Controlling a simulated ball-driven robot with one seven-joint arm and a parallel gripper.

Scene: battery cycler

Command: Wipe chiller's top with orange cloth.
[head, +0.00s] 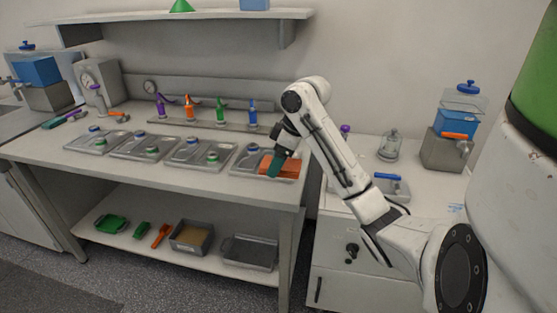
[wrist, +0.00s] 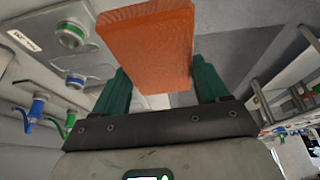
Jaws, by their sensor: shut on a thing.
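My gripper (head: 279,162) has dark green fingers and is shut on the orange cloth (head: 290,168), above the right-hand end of the long bench. In the wrist view the cloth (wrist: 150,40) is a thick, flat orange slab between the two green fingers of my gripper (wrist: 162,88). From these views I cannot tell whether the cloth touches the tray below it. A white cabinet (head: 335,265) with a dark front knob stands right of the bench; it may be the chiller, but I cannot read its label. My arm hides part of its top.
Several metal trays (head: 188,153) with blue and green knobs line the bench. A glass vessel (head: 389,147), a blue-handled item (head: 390,182) and a grey box with a blue container (head: 453,124) occupy the cabinet top. A shelf (head: 180,18) hangs above the bench.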

